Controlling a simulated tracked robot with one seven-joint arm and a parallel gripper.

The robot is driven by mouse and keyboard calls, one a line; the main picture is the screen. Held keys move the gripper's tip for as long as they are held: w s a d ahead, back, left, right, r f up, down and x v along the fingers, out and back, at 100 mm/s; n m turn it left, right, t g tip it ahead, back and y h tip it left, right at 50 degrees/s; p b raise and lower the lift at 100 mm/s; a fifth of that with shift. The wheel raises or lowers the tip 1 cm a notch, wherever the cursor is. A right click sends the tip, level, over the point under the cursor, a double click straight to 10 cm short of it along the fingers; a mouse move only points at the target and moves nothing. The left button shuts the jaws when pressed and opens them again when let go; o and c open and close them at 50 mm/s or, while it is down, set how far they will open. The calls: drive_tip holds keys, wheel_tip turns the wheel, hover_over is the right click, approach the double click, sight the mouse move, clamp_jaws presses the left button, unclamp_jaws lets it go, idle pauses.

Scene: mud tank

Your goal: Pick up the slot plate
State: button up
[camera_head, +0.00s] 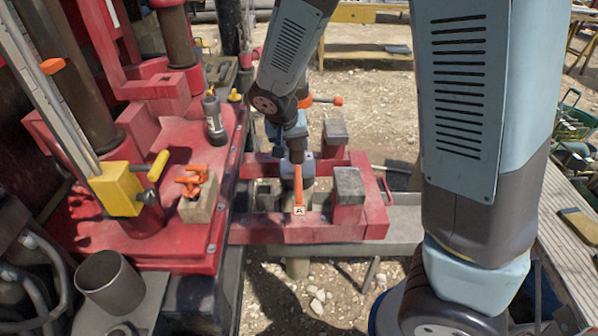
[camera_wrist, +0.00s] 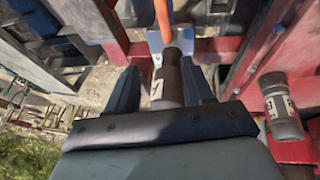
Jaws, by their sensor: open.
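The slot plate looks to be the grey plate (camera_head: 286,168) with an orange handle (camera_head: 298,188) and a label at the handle's near end. It lies across the middle of the red frame, around a pipe. In the wrist view its pale grey part (camera_wrist: 155,38) and orange handle (camera_wrist: 164,14) show at the top. My gripper (camera_head: 288,148) is open just above the plate. In the wrist view its dark fingers (camera_wrist: 160,80) stand on either side of a dark pipe (camera_wrist: 172,82). I cannot tell whether they touch it. My gripper hides part of the plate.
The red frame (camera_head: 305,234) carries two grey blocks (camera_head: 348,186) on its right. A red deck (camera_head: 150,225) on the left holds a dark cylinder (camera_head: 214,120) and an orange clamp on a block (camera_head: 198,205). Gravel ground lies around the frame.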

sight(297, 170)
drive_tip(key=shift+a+x, duration=0.25)
drive_tip(key=shift+x, duration=2.25)
drive_tip(key=shift+a+x, duration=0.25)
drive_tip(key=shift+x, duration=2.2)
drive_tip(key=shift+a+x, duration=0.25)
drive_tip(key=shift+x, duration=2.25)
drive_tip(key=shift+f, duration=0.15)
clamp_jaws()
drive_tip(key=shift+w, duration=0.1)
